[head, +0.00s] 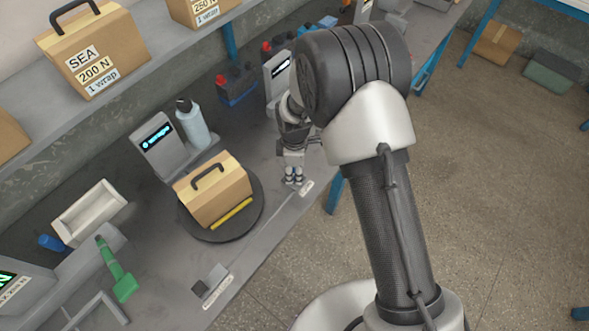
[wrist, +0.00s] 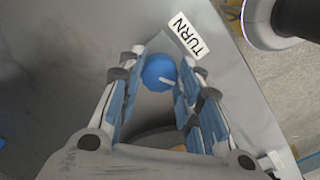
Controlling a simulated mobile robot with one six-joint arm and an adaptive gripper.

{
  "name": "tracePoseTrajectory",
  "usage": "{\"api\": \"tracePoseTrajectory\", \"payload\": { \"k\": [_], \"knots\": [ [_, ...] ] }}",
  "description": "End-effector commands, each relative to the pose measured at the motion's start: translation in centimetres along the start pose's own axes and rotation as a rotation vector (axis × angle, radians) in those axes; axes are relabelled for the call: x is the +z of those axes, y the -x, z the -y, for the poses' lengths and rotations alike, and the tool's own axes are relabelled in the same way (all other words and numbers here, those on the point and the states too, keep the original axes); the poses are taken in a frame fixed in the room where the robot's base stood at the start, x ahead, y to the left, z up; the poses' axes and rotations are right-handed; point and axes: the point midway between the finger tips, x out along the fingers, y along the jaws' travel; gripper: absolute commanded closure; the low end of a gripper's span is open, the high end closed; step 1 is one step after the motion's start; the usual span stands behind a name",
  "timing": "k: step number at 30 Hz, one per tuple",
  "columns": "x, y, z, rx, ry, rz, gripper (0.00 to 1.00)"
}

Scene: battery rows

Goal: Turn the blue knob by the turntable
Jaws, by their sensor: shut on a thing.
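The blue knob (wrist: 158,73) shows in the wrist view between my two fingers, with a white pointer line running toward the right finger. My gripper (wrist: 156,66) is shut on it, its padded fingers on either side. In the head view my gripper (head: 293,180) points down at the bench just right of the turntable, and the knob is hidden by the fingers. The dark round turntable (head: 250,218) carries a tan box (head: 220,196) with a black handle and a yellow strip at its lower edge. A TURN label (wrist: 188,36) lies beside the knob.
A grey display unit (head: 160,147) and a pale bottle (head: 192,124) stand behind the turntable. A shelf above holds a box marked SEA 200 N (head: 95,48). A white tray (head: 88,212) and a green tool (head: 117,272) lie at left. The bench's front edge is close to my gripper.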

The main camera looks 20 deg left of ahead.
Motion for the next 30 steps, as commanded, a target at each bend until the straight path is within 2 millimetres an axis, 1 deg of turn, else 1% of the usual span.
{"api": "tracePoseTrajectory", "payload": {
  "k": [30],
  "knots": [
    [-0.09, 0.01, 0.11, 0.001, -0.964, -0.001, 0.91]
  ]
}}
